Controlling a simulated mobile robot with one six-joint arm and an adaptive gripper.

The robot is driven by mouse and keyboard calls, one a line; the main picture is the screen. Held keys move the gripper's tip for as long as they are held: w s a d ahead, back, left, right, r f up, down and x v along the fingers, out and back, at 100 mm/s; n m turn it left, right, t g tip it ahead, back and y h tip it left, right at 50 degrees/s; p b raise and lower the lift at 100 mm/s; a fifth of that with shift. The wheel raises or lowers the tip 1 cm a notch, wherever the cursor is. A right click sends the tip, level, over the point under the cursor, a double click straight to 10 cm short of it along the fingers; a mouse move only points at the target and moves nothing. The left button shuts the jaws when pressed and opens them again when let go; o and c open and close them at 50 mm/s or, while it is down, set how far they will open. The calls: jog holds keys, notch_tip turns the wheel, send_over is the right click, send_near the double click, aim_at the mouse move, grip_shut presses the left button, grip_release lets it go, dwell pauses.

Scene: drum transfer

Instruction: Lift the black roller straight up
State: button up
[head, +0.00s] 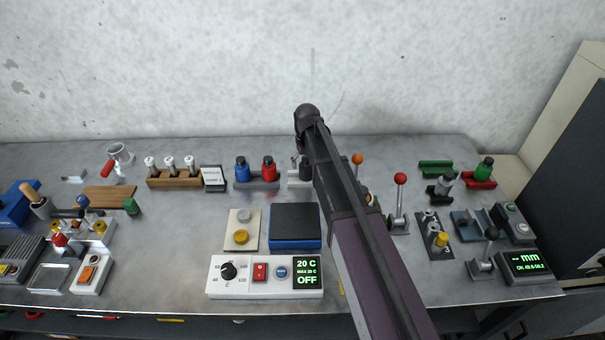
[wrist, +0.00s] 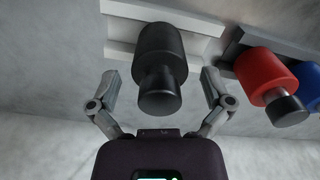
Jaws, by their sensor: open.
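The black roller (wrist: 160,60) hangs large in the middle of the wrist view, with a narrower neck and round end pointing toward the camera. It sits on a pale holder (wrist: 120,27). My gripper (wrist: 160,74) is open, one finger on each side of the roller, with a visible gap on both sides. In the head view the black roller (head: 306,170) shows in part beside my arm, on its white holder (head: 296,181). My arm hides much of that spot, and the fingers are hard to make out there.
A red drum (head: 269,168) and a blue drum (head: 241,170) stand on a grey holder just left of the roller. An orange-topped lever (head: 357,160) and a red-topped lever (head: 400,180) stand to the right. A wall (head: 200,70) rises behind the bench.

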dwell(0.6)
jog(key=c, duration=1.3)
